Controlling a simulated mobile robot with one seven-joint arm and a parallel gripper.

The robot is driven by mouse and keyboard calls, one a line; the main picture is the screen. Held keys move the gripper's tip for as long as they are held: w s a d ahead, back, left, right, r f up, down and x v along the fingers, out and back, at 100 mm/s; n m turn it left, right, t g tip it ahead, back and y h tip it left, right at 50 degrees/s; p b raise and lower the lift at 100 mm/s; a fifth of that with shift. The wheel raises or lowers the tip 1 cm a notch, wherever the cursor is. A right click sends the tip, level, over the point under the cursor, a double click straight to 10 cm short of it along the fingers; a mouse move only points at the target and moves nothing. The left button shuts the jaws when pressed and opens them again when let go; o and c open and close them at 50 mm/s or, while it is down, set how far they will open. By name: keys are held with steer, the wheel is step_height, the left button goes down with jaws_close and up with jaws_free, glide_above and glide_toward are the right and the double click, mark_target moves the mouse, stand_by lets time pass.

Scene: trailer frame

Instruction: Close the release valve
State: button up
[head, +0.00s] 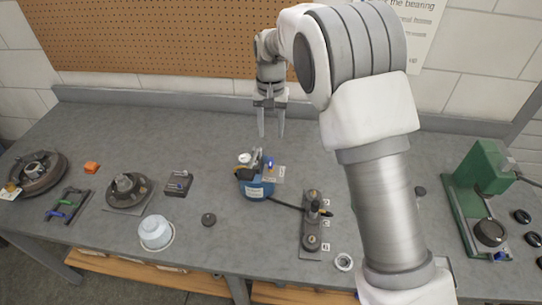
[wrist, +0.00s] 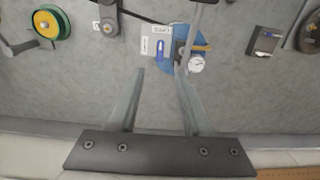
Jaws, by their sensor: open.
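A blue pump unit (head: 256,189) stands near the middle of the bench, with a pale gauge and a small blue part on its top. In the wrist view the pump (wrist: 182,36) shows a white round gauge (wrist: 196,64), an orange-yellow piece (wrist: 201,48) and a labelled plate (wrist: 148,45) with a blue part (wrist: 160,48). I cannot tell which part is the release valve. My gripper (head: 272,134) is open and empty, pointing down above and behind the pump. In the wrist view my gripper's fingers (wrist: 159,73) are apart, with bare bench between their tips.
A black hose runs from the pump to a grey fixture (head: 311,228) on the right. A dark box (head: 178,183), a hub (head: 128,190) and a white cup (head: 155,232) lie left. A green press (head: 478,185) stands far right. The bench (head: 180,130) is clear behind the pump.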

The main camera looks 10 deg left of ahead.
mark_target(271, 161)
step_height(271, 161, down, 11)
steer(key=shift+f+p, duration=0.1)
steer(key=shift+p, duration=0.5)
jaws_close()
